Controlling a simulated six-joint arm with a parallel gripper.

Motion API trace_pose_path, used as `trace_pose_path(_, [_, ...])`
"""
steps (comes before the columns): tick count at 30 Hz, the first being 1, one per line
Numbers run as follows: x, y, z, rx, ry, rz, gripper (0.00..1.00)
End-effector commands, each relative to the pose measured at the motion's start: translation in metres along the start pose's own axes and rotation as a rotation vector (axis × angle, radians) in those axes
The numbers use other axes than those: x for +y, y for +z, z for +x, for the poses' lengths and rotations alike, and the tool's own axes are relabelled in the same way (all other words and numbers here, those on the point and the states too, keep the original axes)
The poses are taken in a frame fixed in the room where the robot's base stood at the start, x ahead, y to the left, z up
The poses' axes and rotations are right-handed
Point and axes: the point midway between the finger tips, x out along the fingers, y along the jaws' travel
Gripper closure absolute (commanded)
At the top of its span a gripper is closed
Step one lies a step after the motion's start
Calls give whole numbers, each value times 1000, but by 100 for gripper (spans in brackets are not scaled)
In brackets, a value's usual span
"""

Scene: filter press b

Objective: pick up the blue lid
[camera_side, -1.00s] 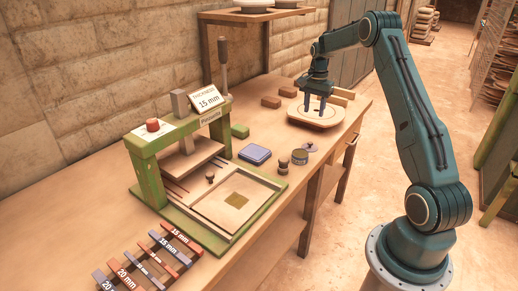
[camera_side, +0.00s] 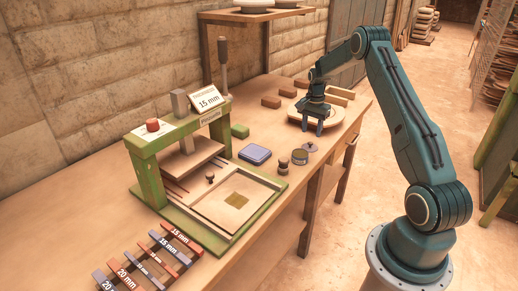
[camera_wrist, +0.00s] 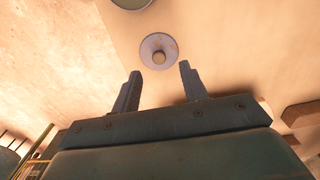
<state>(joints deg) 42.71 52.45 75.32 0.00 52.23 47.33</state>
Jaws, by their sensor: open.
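The blue lid (camera_side: 309,147) is a small grey-blue disc with a round knob, lying flat on the bench near its right edge. In the wrist view the lid (camera_wrist: 147,45) shows whole, just beyond the fingertips and between their lines. The fingers are apart from the lid.
An open round tin (camera_side: 300,157) and a small dark-topped jar (camera_side: 283,166) stand close to the lid. A blue pad (camera_side: 255,154) and the green press (camera_side: 150,175) are to the left.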

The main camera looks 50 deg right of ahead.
Motion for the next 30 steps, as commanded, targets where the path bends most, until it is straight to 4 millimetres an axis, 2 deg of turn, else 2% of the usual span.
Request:
trace_pose_path(8, [1,0,7,-1,1,0,56])
trace_pose_path(21, [2,-1,50,-1,1,0,56])
trace_pose_path(30, [2,-1,52,0,0,0,56])
